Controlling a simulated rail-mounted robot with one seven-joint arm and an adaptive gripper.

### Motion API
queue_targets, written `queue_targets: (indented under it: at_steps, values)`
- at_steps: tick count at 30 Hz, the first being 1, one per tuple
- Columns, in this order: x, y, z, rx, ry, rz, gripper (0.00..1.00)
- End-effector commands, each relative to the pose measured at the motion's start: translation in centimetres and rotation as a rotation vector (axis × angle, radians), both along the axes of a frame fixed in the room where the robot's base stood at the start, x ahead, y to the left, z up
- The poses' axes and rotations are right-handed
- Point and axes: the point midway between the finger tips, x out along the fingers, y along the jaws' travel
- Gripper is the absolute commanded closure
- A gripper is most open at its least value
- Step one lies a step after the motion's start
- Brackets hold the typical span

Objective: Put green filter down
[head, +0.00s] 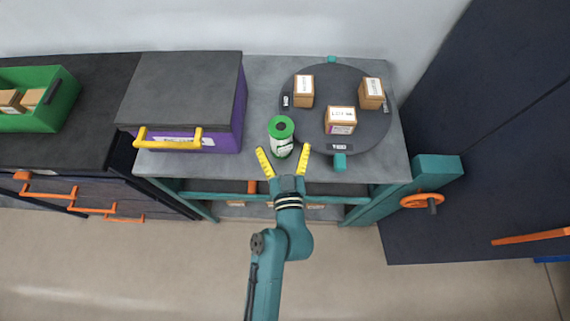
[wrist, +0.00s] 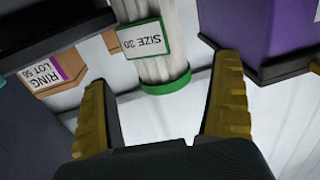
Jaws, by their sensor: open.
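The green filter (head: 281,137) is a white cylinder with green end caps and a label. It stands upright on the grey table (head: 261,70), between the purple box and the round turntable. In the wrist view the filter (wrist: 155,45) has a label reading "SIZE 20" and shows ahead of the fingers. My gripper (head: 283,158) is open, with its yellow fingers spread just in front of the filter. The wrist view shows a gap between the filter and my gripper (wrist: 160,105), and nothing is held.
A dark round turntable (head: 310,112) with several small labelled cartons (head: 341,121) is to the right. A purple box (head: 226,135) with a yellow handle stands left. A green bin (head: 58,105) is at far left. An orange handwheel (head: 423,201) sticks out at right.

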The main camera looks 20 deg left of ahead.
Motion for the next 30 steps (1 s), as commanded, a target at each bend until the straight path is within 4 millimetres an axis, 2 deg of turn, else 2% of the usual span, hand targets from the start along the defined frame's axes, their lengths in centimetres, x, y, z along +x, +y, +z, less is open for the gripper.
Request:
queue_targets:
  at_steps: [3,9,17,19,20,23,24,26,27,30]
  values:
    - [-2.9,-1.4,-0.4,0.000,0.001,-0.003,0.05]
    - [-5.9,-2.7,-0.2,0.000,0.000,0.000,0.05]
    - [-6.4,-2.9,0.1,0.000,-0.002,0.001,0.05]
    - [-6.0,-3.0,1.3,-0.002,-0.017,0.001,0.05]
    - [-5.5,-3.1,2.3,-0.007,-0.032,0.000,0.05]
    - [-3.4,-4.3,9.1,-0.031,-0.111,-0.016,0.05]
    - [-2.6,-5.2,12.9,-0.044,-0.150,-0.038,0.05]
    - [-2.0,-7.2,18.7,-0.058,-0.199,-0.092,0.05]
    - [-2.1,-8.8,22.4,-0.058,-0.229,-0.140,0.05]
    - [-3.8,-12.9,30.1,-0.027,-0.295,-0.277,0.05]
